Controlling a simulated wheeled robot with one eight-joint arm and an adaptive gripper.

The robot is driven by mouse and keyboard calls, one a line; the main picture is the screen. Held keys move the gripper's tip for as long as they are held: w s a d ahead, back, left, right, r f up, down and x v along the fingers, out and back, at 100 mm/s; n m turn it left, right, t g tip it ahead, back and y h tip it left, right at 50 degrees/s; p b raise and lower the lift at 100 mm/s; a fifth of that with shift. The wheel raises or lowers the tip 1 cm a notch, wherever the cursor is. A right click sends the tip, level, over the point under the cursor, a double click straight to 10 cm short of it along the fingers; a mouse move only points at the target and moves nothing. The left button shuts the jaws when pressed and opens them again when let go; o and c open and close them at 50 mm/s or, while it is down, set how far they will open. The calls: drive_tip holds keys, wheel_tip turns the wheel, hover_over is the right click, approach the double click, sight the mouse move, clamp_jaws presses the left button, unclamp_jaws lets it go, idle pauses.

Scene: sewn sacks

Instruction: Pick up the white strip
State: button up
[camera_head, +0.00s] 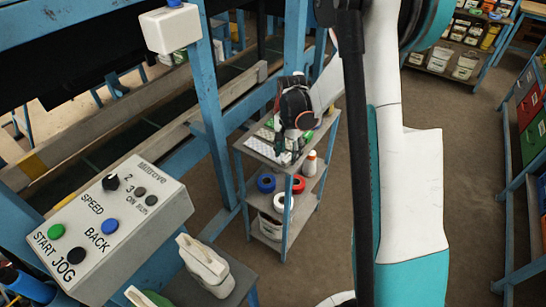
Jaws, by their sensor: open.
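A small grey-topped shelf trolley (310,150) stands in the middle of the view. On its top lies a pale, flat piece with fine marks (259,146), which looks like the white strip; it is too small to be sure. My gripper (285,157) points down over the trolley top, just right of this pale piece. It is open, and I see nothing between its fingers. The gripper and wrist hide part of the trolley top. Whether the fingertips touch the surface I cannot tell.
A control box (115,232) is at near left. Open floor (450,140) lies to the right.

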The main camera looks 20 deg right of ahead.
wheel_tip(320, 180, down, 2)
drive_tip(key=shift+f, duration=0.1)
drive_tip(key=c, duration=1)
